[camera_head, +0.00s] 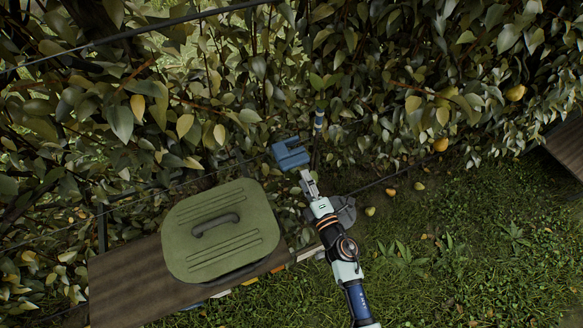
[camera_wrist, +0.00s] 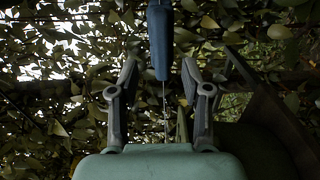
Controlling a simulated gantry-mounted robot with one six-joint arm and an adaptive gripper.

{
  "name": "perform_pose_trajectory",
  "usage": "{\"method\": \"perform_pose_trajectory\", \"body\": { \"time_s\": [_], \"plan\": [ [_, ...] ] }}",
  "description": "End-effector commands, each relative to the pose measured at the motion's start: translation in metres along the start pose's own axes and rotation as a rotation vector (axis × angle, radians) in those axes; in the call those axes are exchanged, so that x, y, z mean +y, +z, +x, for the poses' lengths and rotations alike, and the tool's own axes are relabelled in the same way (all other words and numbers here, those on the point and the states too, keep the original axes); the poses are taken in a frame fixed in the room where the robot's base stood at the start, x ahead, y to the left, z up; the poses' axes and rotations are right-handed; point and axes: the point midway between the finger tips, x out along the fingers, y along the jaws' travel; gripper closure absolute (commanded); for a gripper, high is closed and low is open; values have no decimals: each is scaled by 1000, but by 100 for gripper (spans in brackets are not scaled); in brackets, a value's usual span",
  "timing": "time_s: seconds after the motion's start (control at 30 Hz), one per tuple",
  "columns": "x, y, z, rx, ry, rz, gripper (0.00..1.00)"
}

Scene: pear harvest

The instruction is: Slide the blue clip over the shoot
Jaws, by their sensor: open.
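The blue clip (camera_head: 290,153) is a blocky blue piece with a slot, at the edge of the foliage in the head view. My gripper (camera_head: 306,175) is just below and right of it. In the wrist view a narrow blue piece (camera_wrist: 158,35), probably the clip, reaches down from the top edge between the fingertips. My gripper (camera_wrist: 160,66) is open there, with a gap on both sides of the blue piece. A thin pale strand (camera_wrist: 165,105) runs below it; I cannot tell whether this is the shoot. I cannot single out the shoot among the leaves.
A green lidded box (camera_head: 185,255) with a dark handle stands on a brown wooden board (camera_head: 125,285) to the left. A dark wire (camera_head: 130,36) crosses the upper left foliage. A short blue-banded rod (camera_head: 318,120) stands behind the clip. Pears (camera_head: 440,145) hang at right; open grass lies below.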

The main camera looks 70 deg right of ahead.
Motion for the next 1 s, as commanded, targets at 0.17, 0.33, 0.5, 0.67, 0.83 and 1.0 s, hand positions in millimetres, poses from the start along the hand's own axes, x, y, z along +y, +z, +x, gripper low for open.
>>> {"method": "perform_pose_trajectory", "body": {
  "time_s": [0.17,0.33,0.5,0.67,0.83,1.0],
  "plan": [
    [-3,0,1,11,-4,-15,52],
    [-2,-1,27,13,-1,-12,52],
    [-3,-2,59,12,-2,-12,52],
    [-3,-1,75,10,-3,-10,52],
    [-2,-1,77,10,-3,-10,52],
    [-2,-1,77,10,-3,-10,64]
  ]
}}
